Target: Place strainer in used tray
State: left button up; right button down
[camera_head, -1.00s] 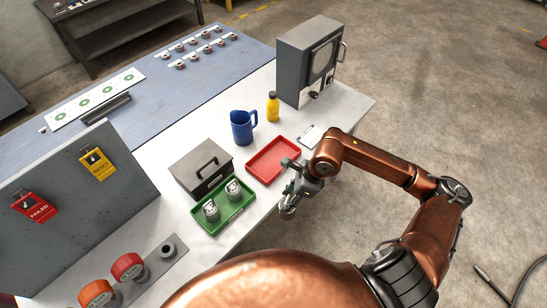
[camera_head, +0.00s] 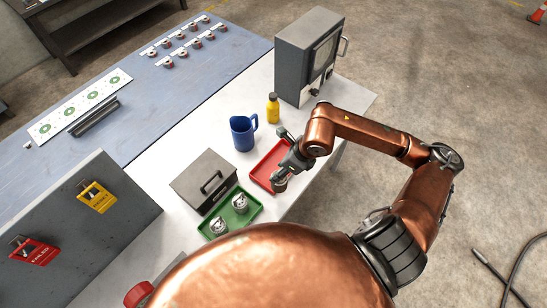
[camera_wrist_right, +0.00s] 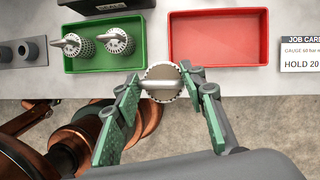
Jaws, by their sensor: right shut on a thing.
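My right gripper (camera_head: 286,168) is shut on a metal strainer (camera_head: 280,185). In the right wrist view the strainer (camera_wrist_right: 163,82) sits between the two green-padded fingers, its loop handle facing the camera. It appears at the table's front edge, between the two trays in that picture. The red tray (camera_head: 262,174) is empty; it also shows at the upper right of the wrist view (camera_wrist_right: 218,38). In the head view the gripper and strainer overlap its near right side. My left gripper is in neither view.
A green tray (camera_head: 230,217) left of the red one holds two strainers. A grey box with a handle (camera_head: 203,181), a blue jug (camera_head: 242,132), a yellow bottle (camera_head: 272,108) and a grey cabinet (camera_head: 300,62) stand behind. A job card (camera_wrist_right: 300,43) lies right of the red tray.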

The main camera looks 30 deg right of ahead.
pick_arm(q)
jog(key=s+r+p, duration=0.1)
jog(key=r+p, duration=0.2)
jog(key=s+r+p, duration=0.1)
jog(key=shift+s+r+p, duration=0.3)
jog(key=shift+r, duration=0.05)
pick_arm(e)
jog(key=w+d+f, duration=0.2)
jog(key=w+f, duration=0.4)
jog(key=w+d+f, duration=0.2)
jog(key=w+f, duration=0.3)
jog(key=f, duration=0.1)
jog(key=shift+w+d+f, duration=0.25)
jog(key=shift+w+f, duration=0.05)
jog(key=shift+w, duration=0.05)
jog(key=c, duration=1.6)
grip_release()
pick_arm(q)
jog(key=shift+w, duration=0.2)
pick_arm(e)
jog(key=o, duration=0.4)
